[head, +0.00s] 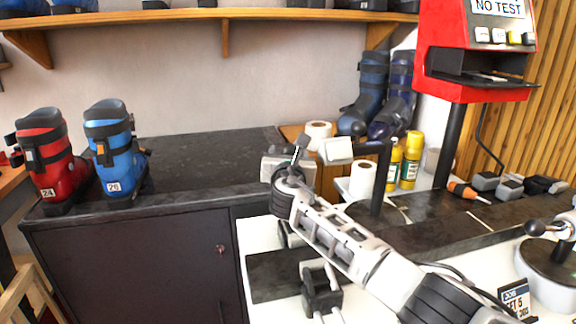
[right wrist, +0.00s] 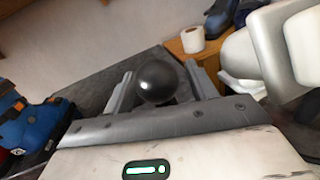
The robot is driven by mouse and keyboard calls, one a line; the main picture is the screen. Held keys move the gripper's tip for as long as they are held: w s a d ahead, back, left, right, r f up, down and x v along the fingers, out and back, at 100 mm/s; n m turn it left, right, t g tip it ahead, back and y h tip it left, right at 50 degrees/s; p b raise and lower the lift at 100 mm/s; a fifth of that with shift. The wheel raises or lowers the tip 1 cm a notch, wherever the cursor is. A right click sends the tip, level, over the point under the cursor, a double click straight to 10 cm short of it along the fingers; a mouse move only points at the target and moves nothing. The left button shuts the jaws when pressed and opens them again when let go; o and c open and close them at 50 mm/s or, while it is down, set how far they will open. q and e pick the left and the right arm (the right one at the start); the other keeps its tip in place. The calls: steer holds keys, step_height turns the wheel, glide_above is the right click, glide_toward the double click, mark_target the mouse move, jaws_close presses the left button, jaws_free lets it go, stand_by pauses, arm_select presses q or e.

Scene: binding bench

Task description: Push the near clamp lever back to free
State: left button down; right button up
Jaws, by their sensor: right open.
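My right gripper (head: 287,168) is at the end of the arm that crosses from the lower right, over the dark bench. In the right wrist view, its two grey fingers (right wrist: 160,98) are apart, with a round black knob (right wrist: 157,78) between or just beyond them. I cannot tell whether the fingers touch the knob. The knob's lever and mount are hidden in that view. In the head view, another black ball knob (head: 535,227) sits on a lever above a round base (head: 549,280) at the right edge. My left gripper is out of view.
Red (head: 48,160) and blue (head: 115,150) ski boots stand on the left bench. Paper rolls (head: 363,178) and yellow bottles (head: 411,160) stand behind my arm. A red tester (head: 440,45) rises at the right. A dark clamp-like block (head: 320,288) is below my arm.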

steer(key=s+p, duration=0.1)
steer(key=s, duration=1.4)
steer(key=shift+s+a, duration=0.35)
steer(key=shift+a, duration=0.1)
steer(key=shift+f, duration=0.1)
steer(key=shift+c, duration=0.4)
